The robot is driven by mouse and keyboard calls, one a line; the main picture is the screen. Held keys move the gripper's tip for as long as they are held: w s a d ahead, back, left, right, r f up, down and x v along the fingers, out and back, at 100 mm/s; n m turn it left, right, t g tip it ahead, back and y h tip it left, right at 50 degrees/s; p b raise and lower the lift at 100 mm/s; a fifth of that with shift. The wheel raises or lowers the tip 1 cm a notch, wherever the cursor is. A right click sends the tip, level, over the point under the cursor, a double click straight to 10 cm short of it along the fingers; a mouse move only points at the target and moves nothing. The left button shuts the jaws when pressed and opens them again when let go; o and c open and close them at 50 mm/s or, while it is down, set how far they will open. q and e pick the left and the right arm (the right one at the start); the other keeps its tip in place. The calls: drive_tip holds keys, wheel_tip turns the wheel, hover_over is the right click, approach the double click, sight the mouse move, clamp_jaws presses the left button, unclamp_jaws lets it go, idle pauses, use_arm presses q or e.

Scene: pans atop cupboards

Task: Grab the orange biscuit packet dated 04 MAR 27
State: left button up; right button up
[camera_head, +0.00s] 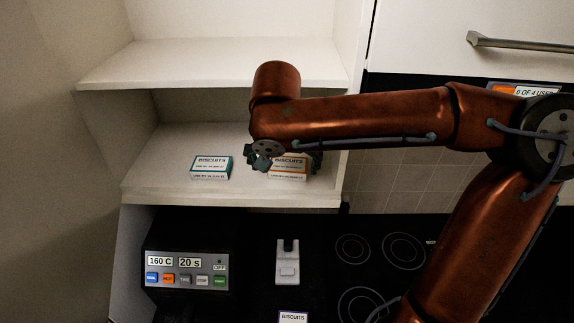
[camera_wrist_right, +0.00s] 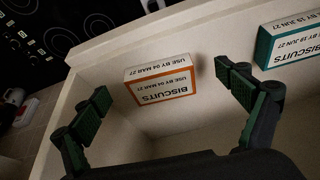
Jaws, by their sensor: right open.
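The orange-edged biscuit packet (camera_head: 289,168) lies on the lower open shelf (camera_head: 160,188), partly hidden by my right gripper in the head view. In the right wrist view the orange packet (camera_wrist_right: 161,84) reads USE BY 04 MAR 27. My right gripper (camera_head: 287,160) is open, with its fingers (camera_wrist_right: 165,92) showing on either side of the packet in the right wrist view. I cannot tell how far it is above the packet. A teal-edged biscuit packet (camera_head: 211,167) lies to the left on the same shelf; its wrist-view date looks like 19 JUN 27 (camera_wrist_right: 290,42). My left gripper is not in view.
An upper shelf (camera_head: 210,62) is above my right forearm. The shelf's side wall stands right of the orange packet. Below are a control panel (camera_head: 188,271), a white device (camera_head: 288,264), a purple-edged biscuit packet (camera_head: 293,317) and a black hob (camera_head: 380,260).

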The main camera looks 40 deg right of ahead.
sight(288, 164)
drive_tip(key=shift+w+d+r+p, duration=0.1)
drive_tip(key=shift+w+d+p, duration=0.2)
drive_tip(key=shift+d, duration=0.25)
drive_tip(key=shift+w+d+r+p, duration=0.15)
drive_tip(key=shift+w+d, duration=0.15)
drive_tip(key=shift+d, duration=0.2)
drive_tip(key=f, duration=0.1)
drive_tip(key=w+d+f, duration=0.1)
drive_tip(key=f, duration=0.1)
drive_tip(key=shift+w+d+p, duration=0.25)
drive_tip(key=shift+w+p, duration=0.1)
drive_tip(key=shift+w, duration=0.05)
drive_tip(key=shift+s, duration=0.15)
drive_tip(key=shift+c, duration=0.2)
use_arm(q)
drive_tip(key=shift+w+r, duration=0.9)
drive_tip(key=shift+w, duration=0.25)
use_arm(e)
drive_tip(key=c, duration=1.3)
